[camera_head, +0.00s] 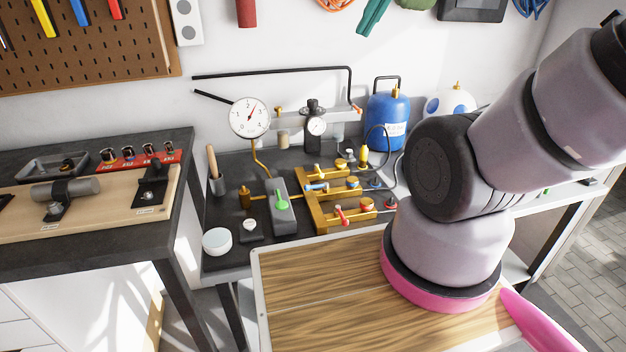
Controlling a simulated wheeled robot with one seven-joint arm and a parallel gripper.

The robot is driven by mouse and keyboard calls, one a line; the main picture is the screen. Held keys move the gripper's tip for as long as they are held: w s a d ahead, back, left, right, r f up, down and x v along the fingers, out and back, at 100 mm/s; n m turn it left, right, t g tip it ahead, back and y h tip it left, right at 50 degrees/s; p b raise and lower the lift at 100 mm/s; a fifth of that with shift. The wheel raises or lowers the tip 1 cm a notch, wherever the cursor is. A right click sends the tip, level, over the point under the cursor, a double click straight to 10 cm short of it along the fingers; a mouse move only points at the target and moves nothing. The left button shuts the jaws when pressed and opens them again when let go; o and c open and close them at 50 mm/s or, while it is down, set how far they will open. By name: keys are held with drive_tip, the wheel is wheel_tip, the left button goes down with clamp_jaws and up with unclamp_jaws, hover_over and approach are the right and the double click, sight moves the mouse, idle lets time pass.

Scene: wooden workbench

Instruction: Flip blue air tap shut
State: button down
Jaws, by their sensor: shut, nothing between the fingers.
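The blue air tap (317,187) is a small blue lever on the middle row of a brass manifold (325,218). Its handle lies roughly left to right, close to the line of its brass row. A red lever (342,214) sits on the nearer row and is angled across it. Round knobs stand on the rows to the right of the levers. My arm rises at the right, to the right of the manifold and apart from it in the picture. My gripper is outside the view.
A grey block with a green lever (281,202) stands left of the manifold. Behind are a dial gauge (250,118), a regulator (315,127) and a blue tank (387,121). A white round pot (216,241) stands at the front left corner. A dark hose curves behind the manifold's right side.

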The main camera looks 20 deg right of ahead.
drive_tip(key=w+a+f+n+g, duration=0.1)
drive_tip(key=w+f+g, duration=0.15)
drive_tip(key=w, duration=0.45)
drive_tip(key=g, duration=0.2)
hover_over(316, 186)
drive_tip(key=d, duration=0.3)
wheel_tip(316, 186, down, 7)
drive_tip(key=w+a+f+n+g+h, duration=0.1)
drive_tip(key=w+f+g, duration=0.1)
drive_tip(key=f, duration=0.7)
drive_tip(key=w+a+f+n+g+h, duration=0.1)
drive_tip(key=w+a+f+n+g, duration=0.1)
drive_tip(key=w+f, duration=0.3)
wheel_tip(316, 186, down, 5)
drive_tip(key=shift+w+a+r, duration=0.15)
drive_tip(key=shift+w+a, duration=0.1)
drive_tip(key=shift+w, duration=0.05)
drive_tip(key=f, duration=0.3)
drive_tip(key=s+f, duration=0.1)
drive_tip(key=f, duration=0.3)
drive_tip(key=s+f, duration=0.1)
drive_tip(key=f, duration=0.2)
drive_tip(key=shift+s+f, duration=0.4)
drive_tip(key=shift+s, duration=0.3)
drive_tip(key=shift+s+f, duration=0.25)
drive_tip(key=shift+s, duration=0.25)
drive_tip(key=shift+s+f, duration=0.35)
drive_tip(key=shift+s, duration=0.15)
